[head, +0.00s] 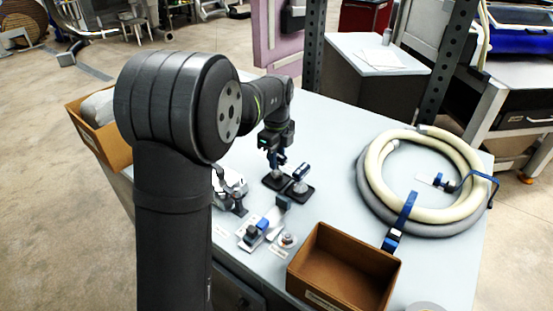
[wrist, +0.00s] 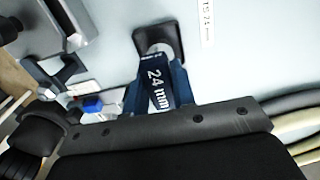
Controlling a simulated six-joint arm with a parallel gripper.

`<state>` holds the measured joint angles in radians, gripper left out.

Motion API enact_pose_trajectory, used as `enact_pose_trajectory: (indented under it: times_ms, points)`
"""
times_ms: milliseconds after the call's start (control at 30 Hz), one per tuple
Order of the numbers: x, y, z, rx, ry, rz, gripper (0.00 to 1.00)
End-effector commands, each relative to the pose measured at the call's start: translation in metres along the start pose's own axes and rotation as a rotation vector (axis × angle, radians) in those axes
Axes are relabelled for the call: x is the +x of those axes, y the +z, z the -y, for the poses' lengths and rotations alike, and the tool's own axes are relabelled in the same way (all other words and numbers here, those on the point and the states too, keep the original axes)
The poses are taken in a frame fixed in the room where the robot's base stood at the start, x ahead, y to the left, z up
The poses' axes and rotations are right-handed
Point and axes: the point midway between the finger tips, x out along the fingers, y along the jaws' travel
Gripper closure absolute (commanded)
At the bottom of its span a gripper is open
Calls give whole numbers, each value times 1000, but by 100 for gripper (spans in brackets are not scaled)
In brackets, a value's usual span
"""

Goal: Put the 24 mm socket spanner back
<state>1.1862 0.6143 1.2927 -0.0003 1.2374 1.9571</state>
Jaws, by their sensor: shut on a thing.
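The 24 mm socket spanner (wrist: 158,90) has a dark blue handle with white "24 mm" lettering. My gripper (head: 276,158) is shut on it; the fingers stand on both sides of the handle in the wrist view. The spanner's lower end is over a black square holder (wrist: 178,42) with a round metal part, beside a label (wrist: 207,22) reading "TS 24 mm". The holder also shows under my gripper in the head view (head: 274,183). I cannot tell whether the spanner is seated in it.
Clamp-like parts (head: 257,230) lie in front. An empty brown box (head: 343,265) and a coiled hose (head: 372,190) are on the right. The bench beyond the holders is clear.

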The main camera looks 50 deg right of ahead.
Motion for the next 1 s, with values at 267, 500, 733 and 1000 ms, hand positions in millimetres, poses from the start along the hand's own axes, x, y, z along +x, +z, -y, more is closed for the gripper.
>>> enact_pose_trajectory:
  times_ms: [267, 500, 733, 1000]
  points:
    - [6, 0, 0, 0, -2, 1, 100]
    - [9, 0, 0, 0, 0, 0, 57]
    - [9, 0, 0, 0, 0, 0, 55]
    - [-13, 0, 1, 0, -4, 2, 55]
